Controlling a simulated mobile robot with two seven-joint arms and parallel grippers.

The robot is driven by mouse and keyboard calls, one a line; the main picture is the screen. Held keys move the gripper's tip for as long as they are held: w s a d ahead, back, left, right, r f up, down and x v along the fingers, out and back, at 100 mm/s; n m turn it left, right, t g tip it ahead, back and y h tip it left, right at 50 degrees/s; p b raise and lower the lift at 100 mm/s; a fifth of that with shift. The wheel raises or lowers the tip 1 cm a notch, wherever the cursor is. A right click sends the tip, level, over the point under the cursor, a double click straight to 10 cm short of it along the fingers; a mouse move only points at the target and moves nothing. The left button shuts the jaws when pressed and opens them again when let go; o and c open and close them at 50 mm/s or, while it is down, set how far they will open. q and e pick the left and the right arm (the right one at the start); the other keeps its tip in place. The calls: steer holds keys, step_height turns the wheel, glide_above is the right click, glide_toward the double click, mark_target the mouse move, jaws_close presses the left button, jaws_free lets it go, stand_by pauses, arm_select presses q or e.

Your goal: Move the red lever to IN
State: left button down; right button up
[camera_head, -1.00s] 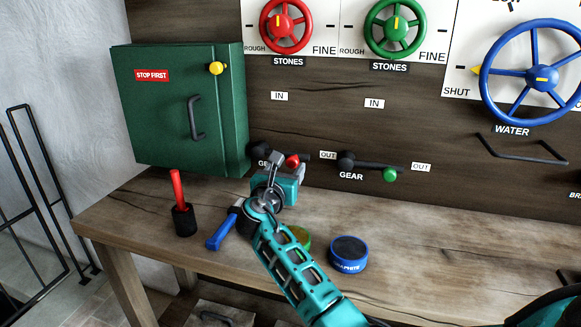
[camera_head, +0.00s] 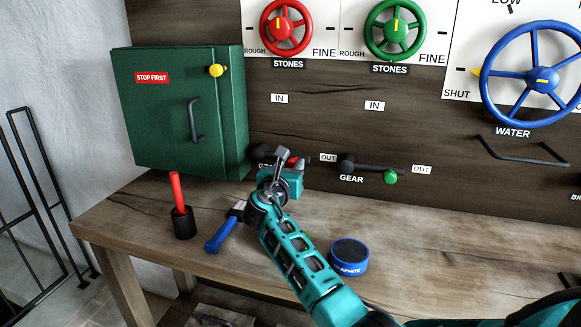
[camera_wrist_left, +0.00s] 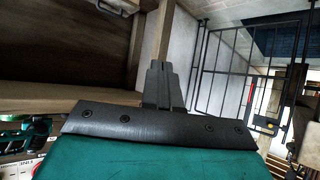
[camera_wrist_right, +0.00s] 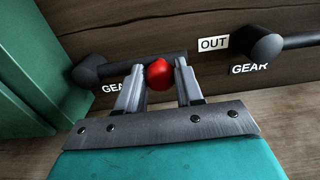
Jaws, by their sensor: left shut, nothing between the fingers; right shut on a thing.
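The red lever's round knob (camera_wrist_right: 159,74) sits between the fingers of my right gripper (camera_wrist_right: 160,88), which is shut on it. Its black arm lies about level, running right from its pivot (camera_wrist_right: 88,70) toward the OUT label (camera_wrist_right: 213,44). In the head view my right gripper (camera_head: 287,160) covers most of this lever. The IN label (camera_head: 280,99) is on the wall above the pivot. My left gripper (camera_wrist_left: 162,85) is shut and empty in its wrist view, away from the wall controls.
A green-knobbed lever (camera_head: 390,177) sits to the right, pointing at its own OUT label. A green cabinet (camera_head: 160,110) stands left of the red lever. On the bench (camera_head: 430,240) are a blue-handled tool (camera_head: 222,232), a black cup (camera_head: 184,222) with a red handle, and a graphite tin (camera_head: 349,258).

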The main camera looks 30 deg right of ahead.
jaws_close()
